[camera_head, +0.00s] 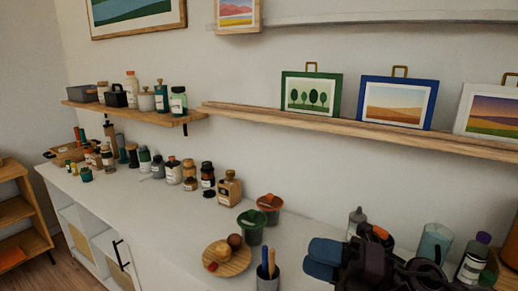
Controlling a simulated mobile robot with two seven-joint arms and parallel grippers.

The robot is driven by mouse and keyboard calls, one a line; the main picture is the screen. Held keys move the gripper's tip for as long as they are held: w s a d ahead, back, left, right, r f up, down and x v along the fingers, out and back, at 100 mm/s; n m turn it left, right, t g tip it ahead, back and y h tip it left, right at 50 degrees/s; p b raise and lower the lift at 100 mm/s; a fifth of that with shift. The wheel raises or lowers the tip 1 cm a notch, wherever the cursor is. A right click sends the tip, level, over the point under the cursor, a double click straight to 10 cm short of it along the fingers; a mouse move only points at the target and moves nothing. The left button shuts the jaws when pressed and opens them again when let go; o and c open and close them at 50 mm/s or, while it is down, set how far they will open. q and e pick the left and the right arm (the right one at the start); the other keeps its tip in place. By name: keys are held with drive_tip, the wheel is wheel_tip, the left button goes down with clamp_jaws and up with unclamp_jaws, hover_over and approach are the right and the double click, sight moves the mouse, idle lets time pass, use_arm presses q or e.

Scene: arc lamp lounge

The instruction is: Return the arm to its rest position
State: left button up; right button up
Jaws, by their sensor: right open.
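My right gripper (352,258) is at the lower right, dark with blue parts toward its left end. It is open, and I see nothing held in it. The arm behind it runs out of the picture at the bottom right. It is over the right part of the white counter (205,215) and hides some of the counter there. My left gripper is not in view.
A grey cup (268,281) with two handles, a round wooden board (227,262), and a green pot (251,226) stand left of my gripper. The picture ledge (330,124) is above.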

drive_tip(key=d+f+m+t+h, duration=0.6)
drive_tip(key=m+h, duration=0.3)
drive_tip(key=m, duration=0.5)
drive_tip(key=d+f+m+t+h, duration=0.55)
drive_tip(key=d+m+h, duration=0.4)
drive_tip(key=m, duration=0.45)
drive_tip(key=s+d+f+m+g+h, duration=0.1)
drive_tip(key=s+f+m+g, duration=0.3)
drive_tip(key=s+f+g, duration=0.55)
drive_tip(key=s+d+f+m+g, duration=0.1)
drive_tip(key=s+f+m+g, duration=0.4)
drive_tip(key=s, duration=0.8)
drive_tip(key=w+f+n+t, duration=0.2)
drive_tip(key=w+f+t, duration=0.5)
drive_tip(key=f, duration=0.4)
drive_tip(key=shift+t, duration=0.9)
